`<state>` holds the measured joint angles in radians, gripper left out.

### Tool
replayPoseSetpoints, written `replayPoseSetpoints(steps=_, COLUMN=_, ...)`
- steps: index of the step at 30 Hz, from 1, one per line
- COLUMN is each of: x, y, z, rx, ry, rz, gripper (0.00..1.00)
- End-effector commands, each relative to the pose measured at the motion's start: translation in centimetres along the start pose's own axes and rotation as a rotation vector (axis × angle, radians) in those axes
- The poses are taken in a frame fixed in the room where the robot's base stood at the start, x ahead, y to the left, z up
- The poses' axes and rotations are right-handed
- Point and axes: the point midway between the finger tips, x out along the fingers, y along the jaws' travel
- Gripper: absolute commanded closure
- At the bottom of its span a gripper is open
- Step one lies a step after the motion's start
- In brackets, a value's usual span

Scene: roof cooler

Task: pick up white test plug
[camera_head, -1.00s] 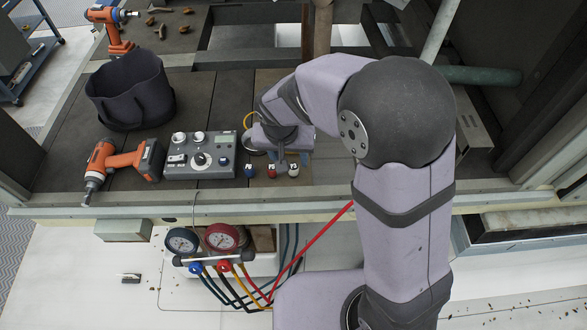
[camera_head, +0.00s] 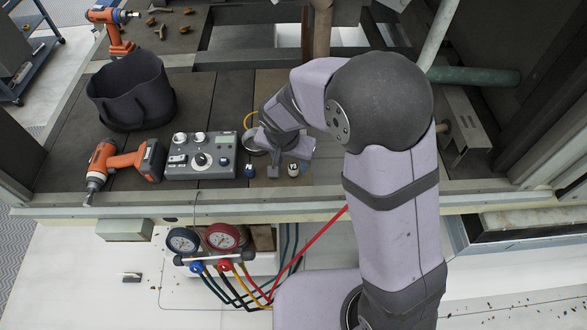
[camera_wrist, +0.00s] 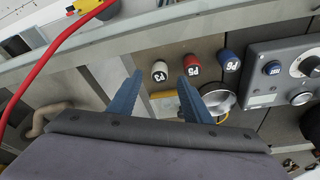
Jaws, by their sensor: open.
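The white test plug (camera_head: 293,170) stands upright on the dark deck, right of the control box. It also shows in the wrist view (camera_wrist: 160,71), with dark lettering on its side. My gripper (camera_head: 287,170) is open and empty over the plugs. In the wrist view its blue fingertips (camera_wrist: 159,80) lie on either side of the white plug's near end, apart from it as far as I can tell. The red plug (camera_wrist: 190,64) is just beyond the right fingertip; in the head view my finger hides it. The blue plug (camera_head: 249,170) stands further left.
A grey control box (camera_head: 201,157) with knobs, an orange drill (camera_head: 125,160) and a black bucket (camera_head: 131,92) sit left of the plugs. A round metal dish (camera_wrist: 220,101) is close behind them. The deck's front ledge and gauge manifold (camera_head: 222,238) are in front.

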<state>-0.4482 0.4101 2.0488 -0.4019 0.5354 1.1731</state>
Motion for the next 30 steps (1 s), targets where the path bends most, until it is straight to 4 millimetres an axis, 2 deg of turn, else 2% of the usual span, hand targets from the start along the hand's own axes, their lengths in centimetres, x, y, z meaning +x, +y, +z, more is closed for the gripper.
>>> replayPoseSetpoints(steps=15, x=4.5, y=0.1, z=-0.3, rx=-0.001, ry=-0.002, rz=0.001, gripper=0.55)
replayPoseSetpoints(steps=25, x=4.9, y=0.1, z=-0.3, rx=0.0, ry=-0.001, rz=-0.001, gripper=0.55)
replayPoseSetpoints(steps=30, x=4.8, y=0.1, z=-0.3, rx=0.0, ry=-0.001, rz=-0.001, gripper=0.96)
